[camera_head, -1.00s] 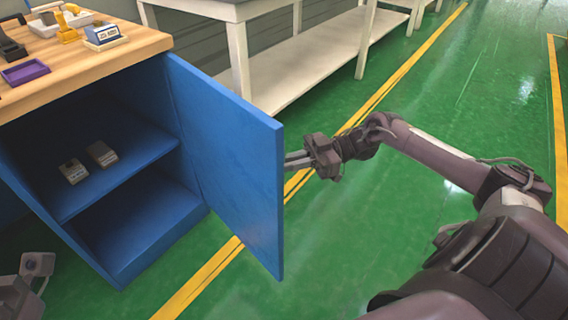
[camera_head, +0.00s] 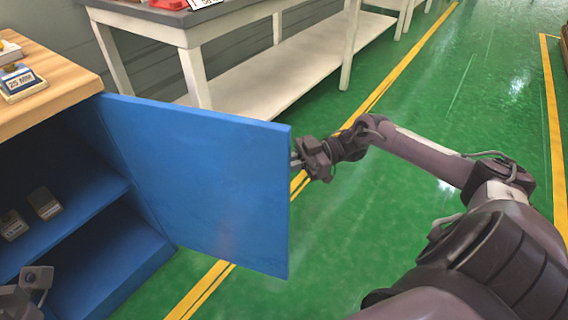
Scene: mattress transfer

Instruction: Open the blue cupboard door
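The blue cupboard door (camera_head: 200,185) stands wide open, swung out from the blue cupboard (camera_head: 98,262) under a wooden top. Its inner face is toward me. My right gripper (camera_head: 298,158) is at the door's free edge, near its upper part. Its fingertips are partly hidden behind the door, so I cannot tell whether they touch it or how far apart they are. My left gripper (camera_head: 30,283) shows only in part at the lower left corner, in front of the cupboard opening.
Two small grey boxes, one of them here (camera_head: 44,203), lie on the cupboard shelf. A blue-and-white block (camera_head: 22,82) sits on the wooden top (camera_head: 62,82). A white-legged table (camera_head: 196,78) stands behind the door. Green floor (camera_head: 440,95) is clear to the right.

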